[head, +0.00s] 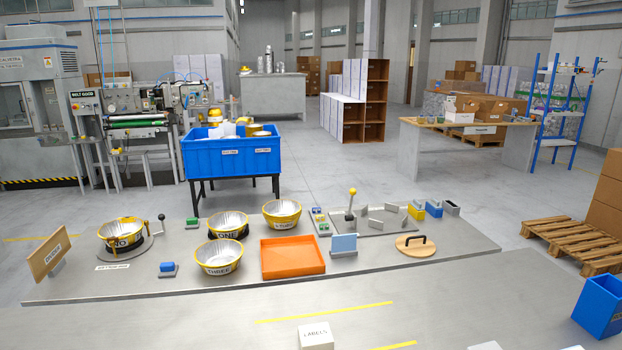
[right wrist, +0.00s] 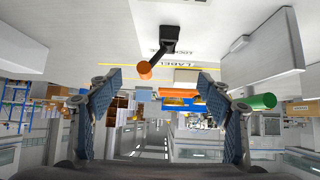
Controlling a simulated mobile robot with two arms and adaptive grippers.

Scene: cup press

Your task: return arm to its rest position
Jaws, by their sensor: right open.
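My right gripper (right wrist: 160,76) shows only in the right wrist view. Its two dark fingers stand wide apart with nothing between them. Past the fingers that view shows a tilted scene, with an orange-ended dark handle (right wrist: 150,66) and a green cylinder (right wrist: 262,101) beyond them. Neither gripper nor arm can be made out in the head view, where the worktop (head: 390,270) lies clear of them. My left gripper is in neither view.
Metal bowls with yellow rims (head: 219,257), an orange tray (head: 292,258) and a lever fixture (head: 351,205) stand on the worktop. A round wooden lid (head: 415,245) lies at right. A white labels box (head: 316,335) is in front. A blue bin (head: 231,152) stands behind.

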